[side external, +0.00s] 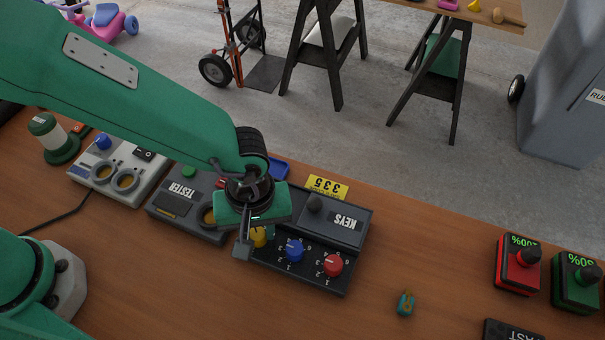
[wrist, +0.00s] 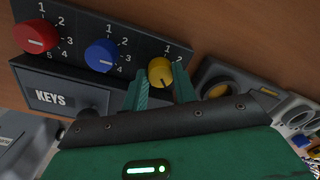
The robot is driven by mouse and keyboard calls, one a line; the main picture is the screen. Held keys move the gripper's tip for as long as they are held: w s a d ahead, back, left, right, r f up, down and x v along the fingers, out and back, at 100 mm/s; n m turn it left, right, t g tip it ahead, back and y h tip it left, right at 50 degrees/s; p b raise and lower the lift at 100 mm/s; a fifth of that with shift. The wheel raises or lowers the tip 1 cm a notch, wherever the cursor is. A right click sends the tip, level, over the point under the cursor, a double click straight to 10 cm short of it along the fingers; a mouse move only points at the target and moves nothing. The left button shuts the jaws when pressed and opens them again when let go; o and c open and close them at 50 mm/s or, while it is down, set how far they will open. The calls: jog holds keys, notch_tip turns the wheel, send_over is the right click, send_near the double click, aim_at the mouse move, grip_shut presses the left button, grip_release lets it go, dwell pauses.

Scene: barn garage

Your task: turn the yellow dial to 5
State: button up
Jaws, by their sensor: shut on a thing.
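The yellow dial (wrist: 160,70) is at the right end of a dark three-dial panel in the wrist view. My gripper (wrist: 162,84) has one green finger on each side of it and is shut on it. The printed 1 and 2 show beside the dial; its other numbers are hidden by my fingers, so I cannot tell its setting. In the side external view the yellow dial (side external: 260,238) is partly covered by my gripper (side external: 246,246), which comes down from above.
The blue dial (side external: 294,250) and red dial (side external: 333,265) share the panel. The KEYS box (side external: 345,226) adjoins it. The TESTER box (side external: 182,206) stands close on the left. A small teal object (side external: 405,303) lies right of the panel, with bare table around it.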

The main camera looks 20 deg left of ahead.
aim_at(258, 234)
jog(key=m, duration=0.4)
jog(key=shift+s+m, duration=0.1)
jog(key=shift+m, duration=2.3)
jog(key=o, duration=1)
jog(key=shift+r, duration=0.1)
jog(key=shift+r, duration=3.8)
